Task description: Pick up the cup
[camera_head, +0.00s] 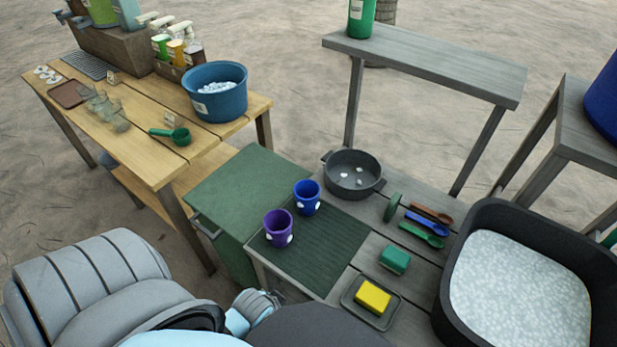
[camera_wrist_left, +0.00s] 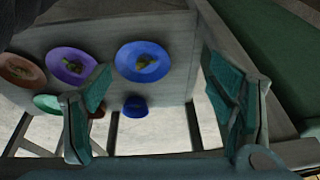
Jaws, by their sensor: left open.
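A purple cup (camera_head: 278,228) and a blue cup (camera_head: 307,197) stand upright on the dark green ribbed mat (camera_head: 340,245) of the grey table in the head view. The purple cup is nearer to me. My left gripper (camera_wrist_left: 162,95) shows in the left wrist view with its two teal-padded fingers wide apart and nothing held between them. Neither cup can be made out for sure there. In the head view the left gripper's fingers are not visible. My right gripper is not in view.
The wrist view shows a blue plate (camera_wrist_left: 142,61), a purple plate (camera_wrist_left: 71,66) and a brown plate (camera_wrist_left: 21,70). A grey pot (camera_head: 353,183) stands behind the mat. A green block (camera_head: 395,260) and a yellow sponge (camera_head: 373,297) lie right. A black basin (camera_head: 453,254) stands farther right.

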